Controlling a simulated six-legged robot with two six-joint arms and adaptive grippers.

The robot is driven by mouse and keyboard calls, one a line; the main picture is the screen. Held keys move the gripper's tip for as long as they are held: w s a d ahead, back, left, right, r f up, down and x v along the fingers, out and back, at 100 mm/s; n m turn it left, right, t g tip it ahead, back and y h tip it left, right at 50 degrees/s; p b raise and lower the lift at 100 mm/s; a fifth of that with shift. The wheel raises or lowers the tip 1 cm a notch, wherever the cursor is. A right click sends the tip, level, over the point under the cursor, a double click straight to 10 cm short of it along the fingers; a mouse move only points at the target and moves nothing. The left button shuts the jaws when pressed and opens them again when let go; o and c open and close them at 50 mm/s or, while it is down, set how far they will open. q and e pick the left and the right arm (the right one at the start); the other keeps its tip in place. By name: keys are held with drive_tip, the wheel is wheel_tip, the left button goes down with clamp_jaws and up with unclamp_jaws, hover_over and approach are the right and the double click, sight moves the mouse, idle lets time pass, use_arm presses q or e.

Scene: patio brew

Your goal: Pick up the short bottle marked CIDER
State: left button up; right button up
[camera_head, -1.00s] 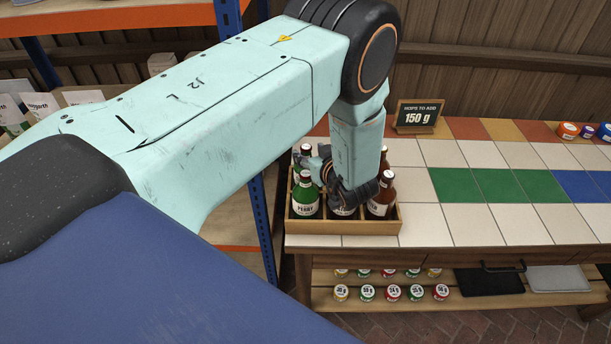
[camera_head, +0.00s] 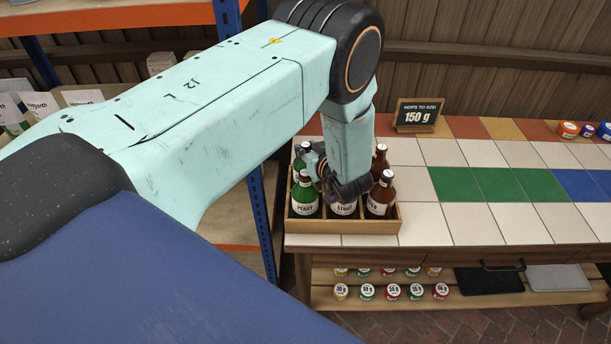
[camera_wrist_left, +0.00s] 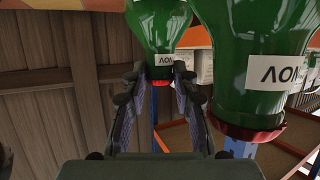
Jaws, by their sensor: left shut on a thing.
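My left gripper (camera_head: 309,163) reaches down at the rear left of a wooden crate (camera_head: 320,227) of bottles. In the left wrist view its fingers are on both sides of the neck of a green bottle (camera_wrist_left: 160,35) with a red cap, and they are shut on it. This appears to be the back left bottle (camera_head: 301,148); its main label is hidden. A larger-looking green bottle (camera_wrist_left: 262,62) is beside it. In the head view a green PERRY bottle (camera_head: 305,194) stands front left, a STOUT bottle (camera_head: 344,209) front middle, and a brown bottle (camera_head: 379,197) front right. My right gripper is not in view.
Another brown bottle (camera_head: 380,158) stands back right in the crate. A sign reading 150 g (camera_head: 418,116) stands behind on the tiled table. The tiles (camera_head: 475,225) right of the crate are clear. A blue-posted shelf (camera_head: 262,215) stands close on the left.

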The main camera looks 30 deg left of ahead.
use_arm(q)
drive_tip(key=shift+s+f, duration=0.15)
drive_tip(key=shift+f, duration=0.05)
clamp_jaws()
